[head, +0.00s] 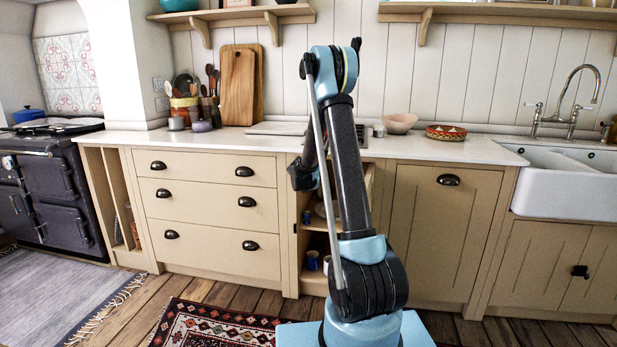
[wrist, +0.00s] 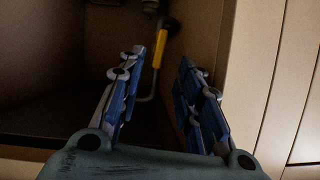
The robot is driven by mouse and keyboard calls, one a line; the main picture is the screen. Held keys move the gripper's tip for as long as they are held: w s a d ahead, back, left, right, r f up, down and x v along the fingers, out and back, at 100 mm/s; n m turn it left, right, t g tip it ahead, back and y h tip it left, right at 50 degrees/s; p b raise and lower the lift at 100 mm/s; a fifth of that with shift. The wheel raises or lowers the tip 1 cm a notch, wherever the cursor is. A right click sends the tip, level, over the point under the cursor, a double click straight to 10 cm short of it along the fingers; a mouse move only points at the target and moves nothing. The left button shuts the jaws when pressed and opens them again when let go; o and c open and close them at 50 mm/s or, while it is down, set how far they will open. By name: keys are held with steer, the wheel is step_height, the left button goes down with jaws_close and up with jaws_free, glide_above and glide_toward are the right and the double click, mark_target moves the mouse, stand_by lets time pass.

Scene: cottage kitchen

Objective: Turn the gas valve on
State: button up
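In the wrist view, a yellow lever (wrist: 161,46), apparently the gas valve's handle, stands nearly upright inside a dark cabinet. A thin pale pipe (wrist: 153,88) bends below it, and metal fittings show above. My gripper (wrist: 162,58) is open, with one blue-grey finger on each side of a gap. The lever shows beyond the fingertips, nearer the left one. I cannot tell whether a finger touches it. In the head view, my gripper (head: 302,177) is at the open cabinet, partly hidden by my arm. The lever is not visible there.
The open cabinet (head: 313,240) has shelves with mugs (head: 312,260) low down. A pale upright panel (wrist: 245,75) stands close to the right finger. Drawers (head: 210,212) are on the left, a closed door (head: 433,235) on the right. A patterned rug (head: 215,325) lies in front.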

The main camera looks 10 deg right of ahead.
steer(key=v, duration=0.2)
steer(key=shift+s+a+r, duration=0.1)
steer(key=shift+s+r, duration=0.1)
steer(key=shift+s, duration=0.15)
